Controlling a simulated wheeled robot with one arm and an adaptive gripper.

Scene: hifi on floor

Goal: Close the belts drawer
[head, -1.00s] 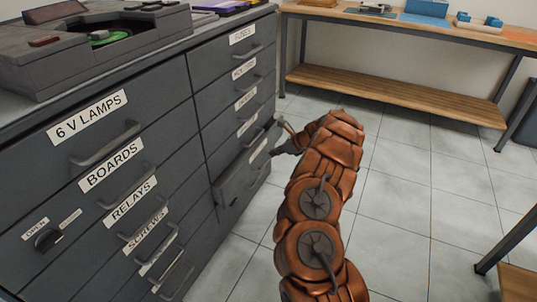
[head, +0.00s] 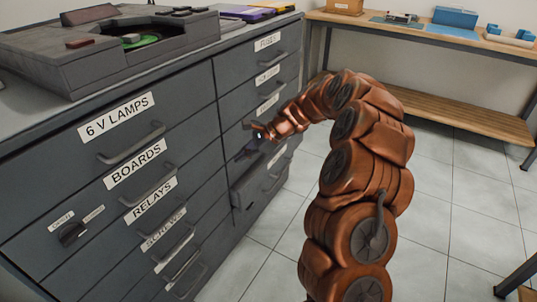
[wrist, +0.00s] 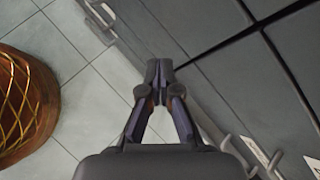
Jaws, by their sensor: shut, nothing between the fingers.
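A dark grey drawer (head: 248,197) low in the right column of the cabinet stands partly pulled out, with a white label too small to read. I cannot confirm that it is the belts drawer. My gripper (head: 259,132) is close to the cabinet front, above the pulled-out drawer, and my arm comes in from the right. In the wrist view my gripper (wrist: 160,68) is shut and empty, with its fingertips in front of dark drawer panels. Any contact with the drawer cannot be told. My wrist partly hides the drawer labels.
The cabinet's left column has closed drawers marked 6 V LAMPS (head: 116,115), BOARDS, RELAYS and SCREWS. A grey device (head: 110,45) sits on top. A wooden workbench (head: 430,100) stands at the back right. The tiled floor (head: 450,220) between is clear.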

